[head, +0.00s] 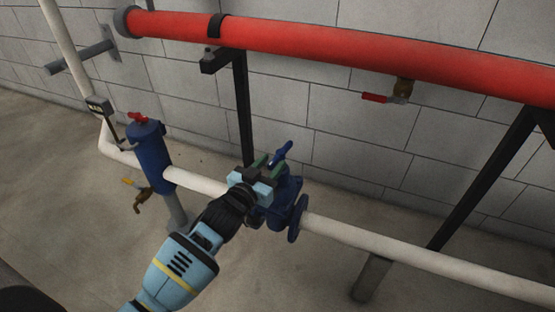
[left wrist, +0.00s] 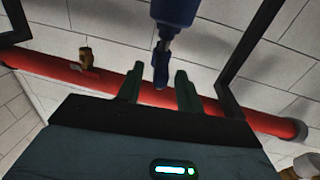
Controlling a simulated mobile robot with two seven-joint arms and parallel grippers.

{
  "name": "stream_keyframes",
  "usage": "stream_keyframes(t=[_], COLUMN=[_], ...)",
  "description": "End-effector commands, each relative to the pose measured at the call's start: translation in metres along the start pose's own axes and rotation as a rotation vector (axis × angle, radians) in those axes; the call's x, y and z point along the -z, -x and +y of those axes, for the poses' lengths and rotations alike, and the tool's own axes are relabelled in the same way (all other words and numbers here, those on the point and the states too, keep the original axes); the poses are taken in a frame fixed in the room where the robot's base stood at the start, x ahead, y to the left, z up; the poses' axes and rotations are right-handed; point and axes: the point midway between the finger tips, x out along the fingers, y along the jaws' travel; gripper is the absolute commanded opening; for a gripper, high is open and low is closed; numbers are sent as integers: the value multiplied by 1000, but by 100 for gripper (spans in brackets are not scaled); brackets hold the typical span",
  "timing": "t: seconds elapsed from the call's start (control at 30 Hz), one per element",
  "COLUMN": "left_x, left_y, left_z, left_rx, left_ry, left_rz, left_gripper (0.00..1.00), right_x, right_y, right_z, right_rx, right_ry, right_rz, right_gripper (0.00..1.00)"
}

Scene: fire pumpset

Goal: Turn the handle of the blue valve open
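The blue valve (head: 284,200) sits on the white pipe in the middle of the head view. Its blue handle (head: 283,151) sticks up at the top. My left gripper (head: 268,161) is at the valve's top left, close to the handle. In the left wrist view the handle (left wrist: 161,66) points down between the two green fingers of my left gripper (left wrist: 159,88). The fingers are apart, with a visible gap on each side of the handle. Whether the handle lies at the fingers' depth is hard to tell. My right gripper is not in view.
A thick red pipe (head: 330,45) runs above along the block wall, with a small red-handled valve (head: 385,98) below it. The white pipe (head: 420,262) runs low. A blue cylinder (head: 152,160) stands left, and a black post (head: 243,110) is behind my gripper.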

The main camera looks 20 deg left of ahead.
Motion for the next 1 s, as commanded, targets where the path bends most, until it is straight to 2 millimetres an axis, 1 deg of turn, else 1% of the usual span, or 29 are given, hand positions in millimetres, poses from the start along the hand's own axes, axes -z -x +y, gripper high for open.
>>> stream_keyframes(t=[0.03, 0.1, 0.3, 0.47, 0.67, 0.93, 1.0], left_x=[-2, -2, -2, 0, 0, 0, 0], left_y=[-8, -17, -33, -37, -37, -37, -37], left_z=[0, 0, 1, 1, 0, 0, 0], left_rx=[0, 0, -1, -1, -1, -1, -1], left_ry=[0, 1, 1, 0, 0, 0, 0], left_rz=[0, 0, -1, 0, 0, -1, -1], left_gripper=[36, 36, 36, 36, 36, 1, 0], right_x=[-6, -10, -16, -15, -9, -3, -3], right_y=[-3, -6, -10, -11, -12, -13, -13], right_z=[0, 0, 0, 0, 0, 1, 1], right_rx=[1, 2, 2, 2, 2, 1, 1], right_ry=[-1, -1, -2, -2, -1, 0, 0], right_rz=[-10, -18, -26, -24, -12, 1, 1], right_gripper=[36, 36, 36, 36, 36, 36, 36])
